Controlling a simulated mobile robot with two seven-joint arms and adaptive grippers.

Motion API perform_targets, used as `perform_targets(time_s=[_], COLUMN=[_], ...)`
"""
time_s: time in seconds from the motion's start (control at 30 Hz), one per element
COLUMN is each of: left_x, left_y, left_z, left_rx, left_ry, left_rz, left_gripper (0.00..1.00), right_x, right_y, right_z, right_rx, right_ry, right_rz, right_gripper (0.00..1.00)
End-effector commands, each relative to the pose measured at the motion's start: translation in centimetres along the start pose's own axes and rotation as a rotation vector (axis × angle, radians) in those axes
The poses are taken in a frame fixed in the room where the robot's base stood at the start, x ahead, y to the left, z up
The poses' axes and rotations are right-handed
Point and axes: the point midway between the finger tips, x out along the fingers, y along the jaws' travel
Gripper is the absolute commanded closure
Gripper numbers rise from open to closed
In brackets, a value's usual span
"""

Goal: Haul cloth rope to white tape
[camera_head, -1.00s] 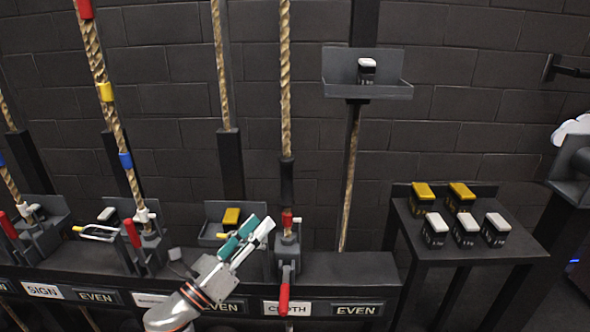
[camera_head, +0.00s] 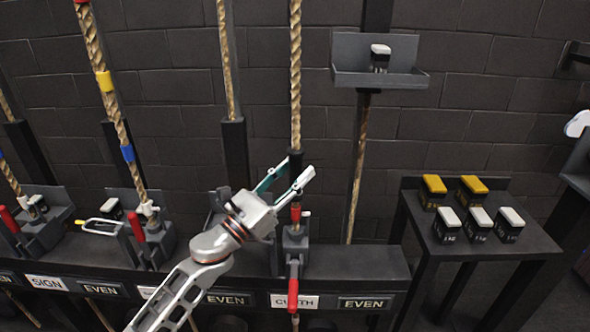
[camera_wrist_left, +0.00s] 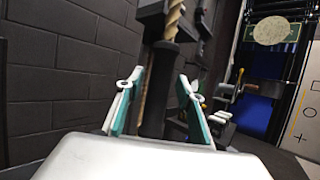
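The cloth rope (camera_head: 296,80) hangs upright behind the label reading "CLOTH" (camera_head: 294,301). It has a black band (camera_head: 294,157) and a red band (camera_head: 295,211) below that; I cannot make out a white tape on it. My left gripper (camera_head: 290,177) is at the height of the black band, with its fingers apart. In the left wrist view, the black band (camera_wrist_left: 158,85) stands between the two open fingertips (camera_wrist_left: 157,92), not visibly gripped. A red-handled lever (camera_head: 293,290) hangs below the rope's holder. My right gripper is not in view.
Other ropes stand to the left, one with yellow (camera_head: 104,81) and blue (camera_head: 128,153) bands. A raised tray (camera_head: 345,78) holds a white-topped block (camera_head: 380,57). A side table (camera_head: 520,247) at right carries yellow- and white-topped blocks. A dark rail (camera_head: 350,262) runs along the front.

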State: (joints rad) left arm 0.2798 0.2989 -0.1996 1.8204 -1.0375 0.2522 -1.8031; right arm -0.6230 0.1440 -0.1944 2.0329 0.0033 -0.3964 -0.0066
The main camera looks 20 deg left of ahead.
Motion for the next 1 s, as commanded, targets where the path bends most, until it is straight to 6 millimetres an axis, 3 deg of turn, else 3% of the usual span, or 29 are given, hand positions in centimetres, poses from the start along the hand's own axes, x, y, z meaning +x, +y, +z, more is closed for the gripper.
perform_targets(time_s=[0.3,0.33,0.47,0.77,1.0], left_x=[0.4,0.4,0.4,0.7,1.9], left_y=[0.0,0.0,0.0,0.0,0.6], left_z=[-0.1,-0.1,-0.1,0.8,4.6], left_rx=[-0.001,-0.001,-0.001,0.001,0.004], left_ry=[0.001,0.001,0.001,-0.002,-0.010], left_rz=[0.000,0.000,0.000,-0.001,-0.001], left_gripper=[0.62,0.65,0.99,1.00,1.00], right_x=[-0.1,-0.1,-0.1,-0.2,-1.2], right_y=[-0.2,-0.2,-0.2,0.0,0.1], right_z=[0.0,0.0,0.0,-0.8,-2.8], right_rx=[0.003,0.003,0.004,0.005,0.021], right_ry=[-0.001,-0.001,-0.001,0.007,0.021], right_rz=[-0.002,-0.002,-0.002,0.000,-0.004], right_gripper=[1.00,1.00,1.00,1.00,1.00])
